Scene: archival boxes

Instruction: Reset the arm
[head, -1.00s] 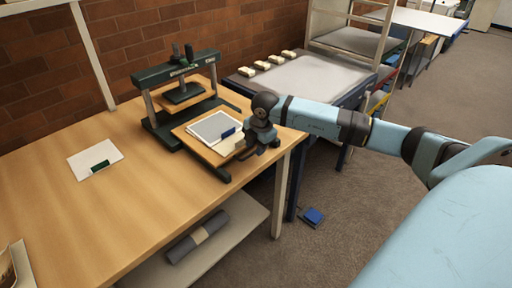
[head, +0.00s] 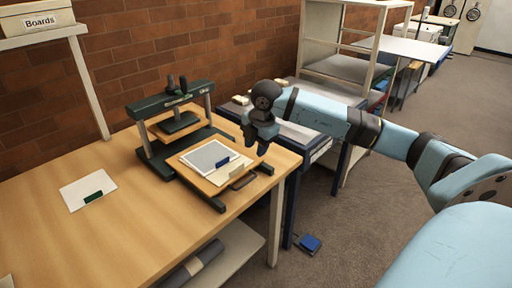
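My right arm (head: 335,113) comes in from the right, and its black gripper (head: 256,146) points down above the right edge of the wooden table (head: 130,225). Its two fingertips look apart, with nothing seen between them. Below and left of it is a dark green press (head: 155,150) with a wooden board (head: 187,162) slid out in front. On the board lie a white-edged grey sheet (head: 207,158), a cream card and a small blue block (head: 222,163). A dark handle (head: 243,181) shows at the board's front edge, apart from the gripper. My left gripper is out of view.
A white card with a green block (head: 93,196) lies on the table's left part. A "Boards" box (head: 40,22) is on a shelf at upper left. A grey roll (head: 195,263) is on the lower shelf. A blue pedal (head: 310,243) is on the floor.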

